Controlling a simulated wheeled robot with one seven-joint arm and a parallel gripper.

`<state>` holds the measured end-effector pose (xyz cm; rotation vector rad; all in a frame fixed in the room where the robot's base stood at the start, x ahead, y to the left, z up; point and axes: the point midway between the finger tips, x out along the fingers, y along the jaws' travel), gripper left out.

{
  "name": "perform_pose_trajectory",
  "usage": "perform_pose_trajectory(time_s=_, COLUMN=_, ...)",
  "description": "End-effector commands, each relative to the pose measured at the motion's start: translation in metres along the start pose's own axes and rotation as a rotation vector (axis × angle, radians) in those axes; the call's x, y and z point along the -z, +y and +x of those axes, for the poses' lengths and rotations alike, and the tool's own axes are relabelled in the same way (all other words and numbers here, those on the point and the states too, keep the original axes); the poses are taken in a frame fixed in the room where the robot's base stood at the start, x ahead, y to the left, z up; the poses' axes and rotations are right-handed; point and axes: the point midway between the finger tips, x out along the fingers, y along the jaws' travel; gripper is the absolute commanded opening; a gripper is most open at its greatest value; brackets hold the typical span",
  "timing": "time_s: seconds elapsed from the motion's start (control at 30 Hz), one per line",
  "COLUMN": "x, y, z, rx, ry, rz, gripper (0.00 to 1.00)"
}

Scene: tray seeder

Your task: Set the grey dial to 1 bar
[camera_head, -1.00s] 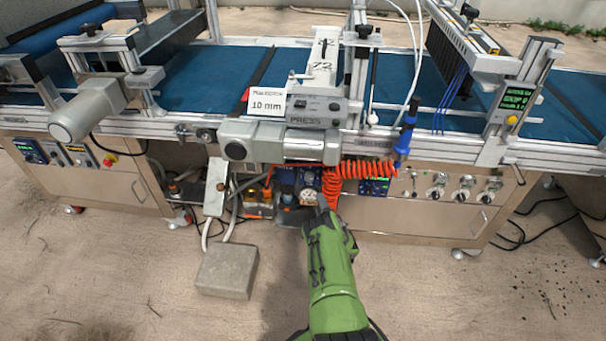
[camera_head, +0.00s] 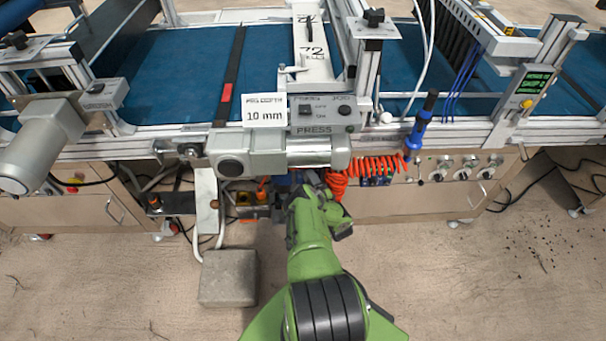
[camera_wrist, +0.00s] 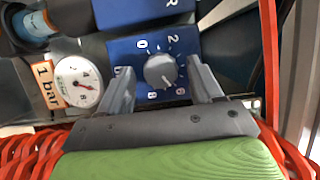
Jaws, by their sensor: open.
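The grey dial (camera_wrist: 160,71) is a round knob on a blue panel (camera_wrist: 128,46) with white numbers around it, seen in the wrist view. A white gauge (camera_wrist: 78,83) with a red needle sits left of it, with an orange "1 bar" label (camera_wrist: 47,85) beside the gauge. My gripper (camera_wrist: 159,68) is open, with one finger on each side of the dial. Gaps show between the fingers and the dial, and I cannot tell any contact. In the head view my gripper (camera_head: 308,187) reaches under the press and hides the dial.
Red coiled hose (camera_head: 372,166) hangs right of my gripper and shows along both sides in the wrist view. The press motor housing (camera_head: 275,153) is just above. A concrete block (camera_head: 229,278) lies on the floor at left.

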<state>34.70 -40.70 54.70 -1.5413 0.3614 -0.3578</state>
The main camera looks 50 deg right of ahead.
Motion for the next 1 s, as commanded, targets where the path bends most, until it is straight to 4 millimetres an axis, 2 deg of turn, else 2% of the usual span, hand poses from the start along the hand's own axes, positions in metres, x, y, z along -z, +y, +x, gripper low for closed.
perform_pose_trajectory(time_s=0.23, x=0.0005, y=0.0003, z=-0.0008, rx=0.000, ry=0.000, rz=0.000, gripper=0.65)
perform_pose_trajectory(time_s=0.6, x=0.0002, y=0.0002, z=-0.0004, rx=0.000, ry=0.000, rz=0.000, gripper=0.09)
perform_pose_trajectory(time_s=1.0, x=-0.0003, y=-0.0025, z=-0.0004, rx=-0.032, ry=-0.002, rz=-0.078, gripper=0.09)
